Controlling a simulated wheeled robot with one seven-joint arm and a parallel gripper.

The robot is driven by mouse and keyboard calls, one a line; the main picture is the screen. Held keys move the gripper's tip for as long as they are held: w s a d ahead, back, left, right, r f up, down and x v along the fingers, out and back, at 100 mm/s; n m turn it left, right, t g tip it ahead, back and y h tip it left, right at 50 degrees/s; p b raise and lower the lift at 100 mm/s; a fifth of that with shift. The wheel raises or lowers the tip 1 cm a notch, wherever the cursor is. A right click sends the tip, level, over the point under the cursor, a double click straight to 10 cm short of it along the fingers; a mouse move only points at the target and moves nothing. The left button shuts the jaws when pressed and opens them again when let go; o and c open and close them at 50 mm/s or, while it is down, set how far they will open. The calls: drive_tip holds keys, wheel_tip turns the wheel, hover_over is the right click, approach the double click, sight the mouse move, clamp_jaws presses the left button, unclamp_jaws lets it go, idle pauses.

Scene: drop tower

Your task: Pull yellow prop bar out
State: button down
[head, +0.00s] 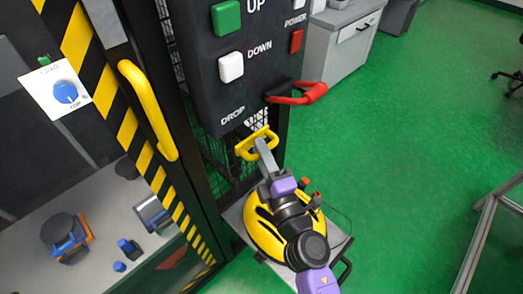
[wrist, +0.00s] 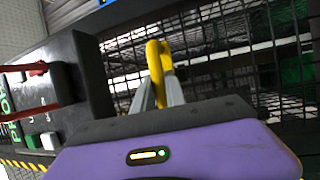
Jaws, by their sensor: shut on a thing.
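The yellow prop bar (head: 245,146) shows as a yellow looped handle below the black control box, at the dark frame of the tower. My gripper (head: 260,147) reaches up to it from below, with its grey fingers at the handle. In the wrist view the yellow bar (wrist: 156,65) stands between the two grey fingers of my gripper (wrist: 158,88), which is shut on it. The rest of the bar, beyond the handle, is hidden or cannot be told apart.
The control box (head: 225,80) hangs just above the gripper, with a red lever (head: 298,94) jutting from its lower right. A yellow door handle (head: 148,110) is to the left on the striped frame. Wire mesh (wrist: 245,50) lies behind the bar.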

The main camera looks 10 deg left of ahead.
drive_tip(key=s+d+p, duration=0.2)
drive_tip(key=s+d, duration=0.2)
drive_tip(key=d, duration=0.1)
drive_tip(key=shift+p, duration=0.4)
drive_tip(key=shift+d+f, duration=0.1)
drive_tip(key=shift+d, duration=0.05)
drive_tip(key=c, duration=1.4)
unclamp_jaws()
drive_tip(key=shift+o, duration=0.2)
drive_tip(key=v, duration=0.7)
drive_tip(key=shift+s+d, duration=0.2)
drive_tip(key=shift+s, duration=0.2)
drive_tip(key=shift+f, duration=0.1)
